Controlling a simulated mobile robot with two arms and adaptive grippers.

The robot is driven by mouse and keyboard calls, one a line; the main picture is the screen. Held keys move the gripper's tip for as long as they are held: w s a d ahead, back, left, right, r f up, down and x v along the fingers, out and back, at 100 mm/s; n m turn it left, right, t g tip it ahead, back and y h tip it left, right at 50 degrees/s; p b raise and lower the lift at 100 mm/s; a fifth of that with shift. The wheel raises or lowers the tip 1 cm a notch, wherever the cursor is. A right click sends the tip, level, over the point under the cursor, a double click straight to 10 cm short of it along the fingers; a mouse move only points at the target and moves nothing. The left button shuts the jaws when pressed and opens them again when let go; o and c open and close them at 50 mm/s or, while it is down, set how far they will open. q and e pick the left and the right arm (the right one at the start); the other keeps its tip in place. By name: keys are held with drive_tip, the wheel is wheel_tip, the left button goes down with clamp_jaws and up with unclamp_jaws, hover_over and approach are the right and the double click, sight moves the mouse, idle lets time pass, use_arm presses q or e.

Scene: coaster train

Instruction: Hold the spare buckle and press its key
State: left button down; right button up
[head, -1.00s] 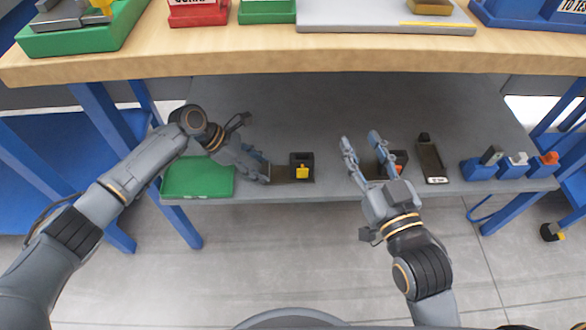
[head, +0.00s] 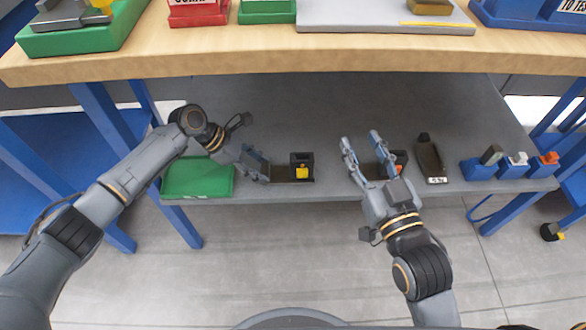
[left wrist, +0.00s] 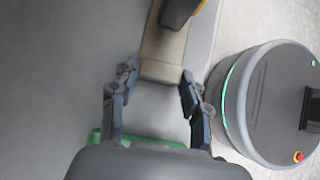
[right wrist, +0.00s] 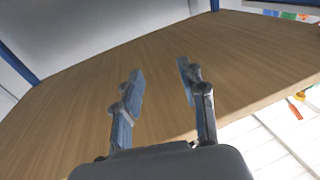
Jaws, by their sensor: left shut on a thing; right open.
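A black buckle with a yellow key (head: 302,172) lies on the grey lower shelf, its flat brown strap plate (head: 284,179) pointing left. My left gripper (head: 262,168) is shut on the plate's left end; in the left wrist view the fingers (left wrist: 158,78) flank the tan plate (left wrist: 163,45), and the black and yellow buckle body (left wrist: 178,14) is cut off at the top. My right gripper (head: 362,142) is open and empty, right of the buckle and pointing up and away; its open fingers (right wrist: 160,85) show in the right wrist view.
Behind my right gripper is another buckle with a red-orange key (head: 402,158), partly hidden. Further right are a dark labelled strap piece (head: 430,160) and blue holders (head: 478,170) with coloured keys. A green tray (head: 198,180) lies left. The wooden tabletop (head: 300,55) overhangs the shelf.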

clamp_jaws()
drive_tip(key=shift+f, duration=0.1)
idle(1.2)
